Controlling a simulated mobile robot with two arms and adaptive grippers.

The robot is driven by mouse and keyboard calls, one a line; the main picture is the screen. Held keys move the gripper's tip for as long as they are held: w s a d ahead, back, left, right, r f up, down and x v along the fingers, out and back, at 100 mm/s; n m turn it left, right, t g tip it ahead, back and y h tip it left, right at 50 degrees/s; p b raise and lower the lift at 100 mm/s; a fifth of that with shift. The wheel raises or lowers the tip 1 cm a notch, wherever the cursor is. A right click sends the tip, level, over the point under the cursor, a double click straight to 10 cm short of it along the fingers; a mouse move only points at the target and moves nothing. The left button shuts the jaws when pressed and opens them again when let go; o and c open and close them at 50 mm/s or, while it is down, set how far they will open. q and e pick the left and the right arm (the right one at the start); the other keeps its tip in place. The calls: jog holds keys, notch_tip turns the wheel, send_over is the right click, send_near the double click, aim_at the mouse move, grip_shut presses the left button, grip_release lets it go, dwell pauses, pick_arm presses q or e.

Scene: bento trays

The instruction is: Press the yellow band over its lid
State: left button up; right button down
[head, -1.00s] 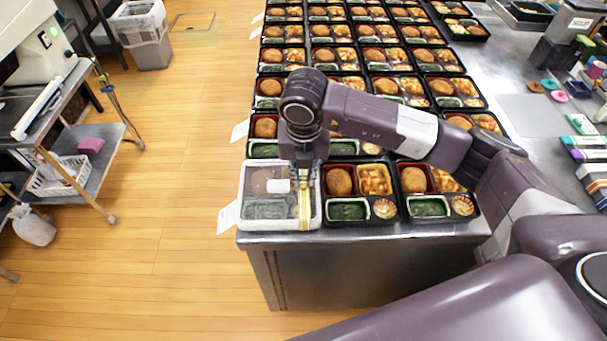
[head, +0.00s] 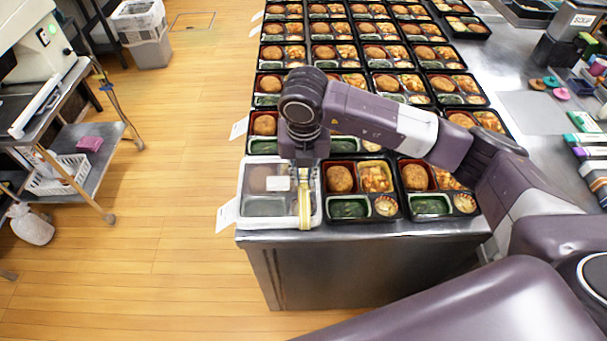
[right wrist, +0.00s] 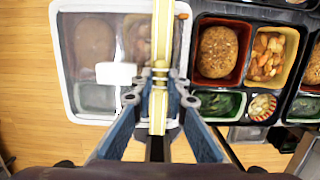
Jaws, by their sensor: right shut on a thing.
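The lidded bento tray (head: 250,218) sits at the near left corner of the steel table, under a clear lid with a pale rim and a white label (head: 277,184). It also shows in the right wrist view (right wrist: 85,116). The yellow band (head: 304,208) runs front to back over the right part of the lid; in the right wrist view the band (right wrist: 162,40) passes up between the fingers. My right gripper (right wrist: 158,90) points down over the lid and is shut on the band. Whether the band lies fully flat under the fingers is hidden. My left gripper is not in view.
Open bento trays (head: 348,220) stand in rows right beside and behind the lidded one. A white paper slip (head: 227,215) sticks out at the table's left edge. Wooden floor (head: 170,200) lies open to the left, with a trolley (head: 85,160) beyond.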

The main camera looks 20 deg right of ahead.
dwell(0.3)
jog(key=c, duration=1.8)
grip_release()
jog(key=shift+o, duration=0.2)
jog(key=o, duration=0.5)
jog(key=shift+r, duration=0.1)
jog(key=shift+r+p, duration=2.15)
jog(key=shift+r, duration=1.8)
